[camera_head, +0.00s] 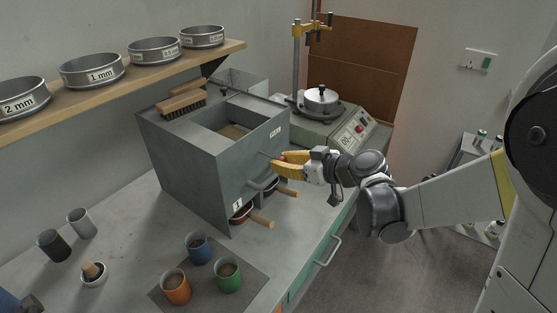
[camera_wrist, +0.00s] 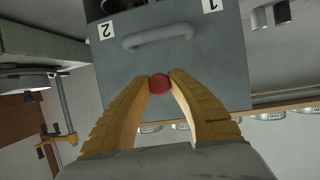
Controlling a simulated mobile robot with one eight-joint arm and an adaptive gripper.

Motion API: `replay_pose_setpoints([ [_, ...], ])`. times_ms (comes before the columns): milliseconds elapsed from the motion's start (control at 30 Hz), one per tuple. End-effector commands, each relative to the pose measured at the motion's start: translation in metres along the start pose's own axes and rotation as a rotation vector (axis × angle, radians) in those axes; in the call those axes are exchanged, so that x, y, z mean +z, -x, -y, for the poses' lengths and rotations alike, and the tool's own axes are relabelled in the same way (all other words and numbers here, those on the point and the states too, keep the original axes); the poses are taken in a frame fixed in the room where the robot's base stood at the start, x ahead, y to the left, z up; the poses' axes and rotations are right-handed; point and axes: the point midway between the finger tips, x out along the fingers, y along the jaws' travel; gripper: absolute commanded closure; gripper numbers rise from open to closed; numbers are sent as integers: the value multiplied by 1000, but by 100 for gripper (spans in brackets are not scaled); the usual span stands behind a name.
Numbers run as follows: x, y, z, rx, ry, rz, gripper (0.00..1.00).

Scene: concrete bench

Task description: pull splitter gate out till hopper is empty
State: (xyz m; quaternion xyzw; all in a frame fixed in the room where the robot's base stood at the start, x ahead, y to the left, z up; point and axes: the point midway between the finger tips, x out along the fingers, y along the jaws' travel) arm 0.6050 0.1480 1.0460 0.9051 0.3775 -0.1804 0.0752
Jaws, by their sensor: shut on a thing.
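The splitter is a grey metal box (camera_head: 185,160) on the bench, with an open hopper (camera_head: 205,118) in its top. Some brown material (camera_head: 234,131) shows inside the hopper; its depth is hard to tell. In the wrist view a round red knob (camera_wrist: 159,83) is at the splitter's front face (camera_wrist: 200,65). My gripper (camera_wrist: 160,78) has its yellow fingers closed on both sides of this knob. In the head view my gripper (camera_head: 279,162) is at the front face, and its fingers mostly hide the knob. How far the gate is out cannot be told.
Pans with wooden handles (camera_head: 262,221) stick out below the front face. Orange (camera_head: 176,287), blue (camera_head: 199,248) and green (camera_head: 228,275) cups stand on a grey mat in front. A brush (camera_head: 183,104) lies on the splitter. Sieves (camera_head: 91,70) line the shelf above.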

Motion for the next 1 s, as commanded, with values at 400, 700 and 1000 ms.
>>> replay_pose_setpoints([
  [400,0,1,0,2,0,1,53],
  [700,0,47,-1,5,-3,0,53],
  [1000,1,106,-1,4,-2,1,53],
])
